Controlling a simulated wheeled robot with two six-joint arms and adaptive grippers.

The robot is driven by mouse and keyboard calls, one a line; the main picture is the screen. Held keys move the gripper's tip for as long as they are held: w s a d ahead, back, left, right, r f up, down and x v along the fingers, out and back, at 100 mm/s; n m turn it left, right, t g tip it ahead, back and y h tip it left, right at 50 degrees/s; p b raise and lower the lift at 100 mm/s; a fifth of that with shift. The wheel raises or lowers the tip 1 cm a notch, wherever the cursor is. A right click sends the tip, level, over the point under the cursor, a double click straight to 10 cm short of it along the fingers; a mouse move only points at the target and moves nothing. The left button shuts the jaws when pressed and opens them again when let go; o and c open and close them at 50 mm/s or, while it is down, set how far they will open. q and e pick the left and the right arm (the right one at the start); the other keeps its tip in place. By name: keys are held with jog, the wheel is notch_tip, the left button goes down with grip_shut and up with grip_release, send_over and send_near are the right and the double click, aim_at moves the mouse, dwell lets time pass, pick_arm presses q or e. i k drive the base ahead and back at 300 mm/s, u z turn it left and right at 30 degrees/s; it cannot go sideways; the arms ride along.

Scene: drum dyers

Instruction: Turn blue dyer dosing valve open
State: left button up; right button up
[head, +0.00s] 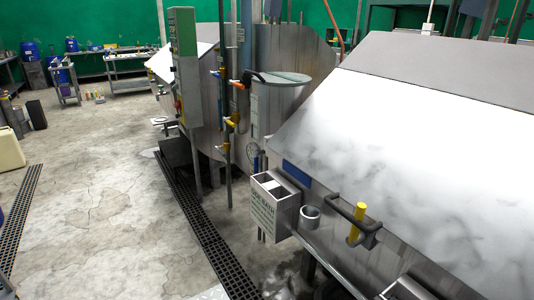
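A large steel dyer (420,115) with a sloped lid fills the right side of the head view. A small blue plate (297,174) is on its front edge. A second steel drum dyer (207,110) stands behind it, to the left. Between them stand a lidded cylindrical tank (282,105) and vertical pipes. Small orange and yellow valve fittings (233,122) sit on the pipes. Which fitting is the blue dyer's dosing valve, and whether it is open, I cannot tell. Neither of my grippers is in view.
A labelled grey box (266,208), a small cup (310,216) and a dark handle with a yellow grip (357,223) stick out from the near dyer. A green-topped control cabinet (185,65) stands further back. Floor grating (205,235) runs alongside. Open concrete floor (90,190) lies left.

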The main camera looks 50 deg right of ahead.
aim_at(256, 154)
jog(key=z, duration=0.55)
jog(key=i, duration=1.2)
jog(key=z, duration=0.8)
